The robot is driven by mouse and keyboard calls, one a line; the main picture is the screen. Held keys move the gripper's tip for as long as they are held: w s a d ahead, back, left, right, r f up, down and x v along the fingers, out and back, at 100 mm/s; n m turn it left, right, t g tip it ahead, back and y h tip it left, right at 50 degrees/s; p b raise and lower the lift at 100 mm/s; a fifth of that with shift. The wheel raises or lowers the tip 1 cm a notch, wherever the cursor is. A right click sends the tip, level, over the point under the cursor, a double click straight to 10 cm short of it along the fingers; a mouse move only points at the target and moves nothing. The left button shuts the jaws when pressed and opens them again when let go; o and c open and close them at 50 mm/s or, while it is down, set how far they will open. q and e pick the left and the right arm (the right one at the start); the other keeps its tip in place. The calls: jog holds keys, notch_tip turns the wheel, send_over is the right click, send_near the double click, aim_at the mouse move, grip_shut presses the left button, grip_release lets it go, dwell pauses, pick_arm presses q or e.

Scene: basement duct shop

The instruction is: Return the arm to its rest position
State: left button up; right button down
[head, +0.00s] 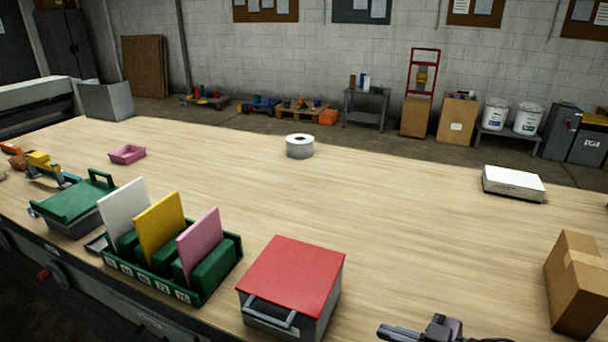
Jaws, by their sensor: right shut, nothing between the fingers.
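My right gripper (418,333) shows at the bottom edge of the head view, low and right of the red-lidded box. It is shut, with nothing seen between its fingers. Most of the right arm is cut off by the frame. My left gripper is not in view. The red-lidded box (294,275), grey with a handle at its front, stands on the wooden bench (420,230) just left of the right gripper and apart from it.
A green rack (218,270) holding white, yellow and pink panels stands left of the red-lidded box. A green-lidded box (70,205) is farther left. A cardboard box (577,285) stands at right. A tape roll (300,147) and white device (513,182) sit farther back. The bench middle is clear.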

jog(key=d+f+m+t+h, duration=0.2)
jog(key=d+f+m+h, duration=0.3)
jog(key=h, duration=0.5)
jog(key=s+a+f+m+g+h, duration=0.1)
jog(key=s+f+m+g, duration=0.1)
jog(key=s+g, duration=0.3)
jog(key=s+f+m+g+h, duration=0.1)
jog(key=s+f+m+g, duration=0.15)
jog(key=s, duration=0.55)
notch_tip(320, 180, down, 28)
jog(key=s+d+f+g, duration=0.2)
jog(key=s+d+f, duration=0.1)
jog(key=s+f, duration=1.7)
jog(key=shift+s+d+f+n, duration=0.15)
jog(key=shift+s+d+n, duration=0.05)
jog(key=shift+s+n, duration=0.3)
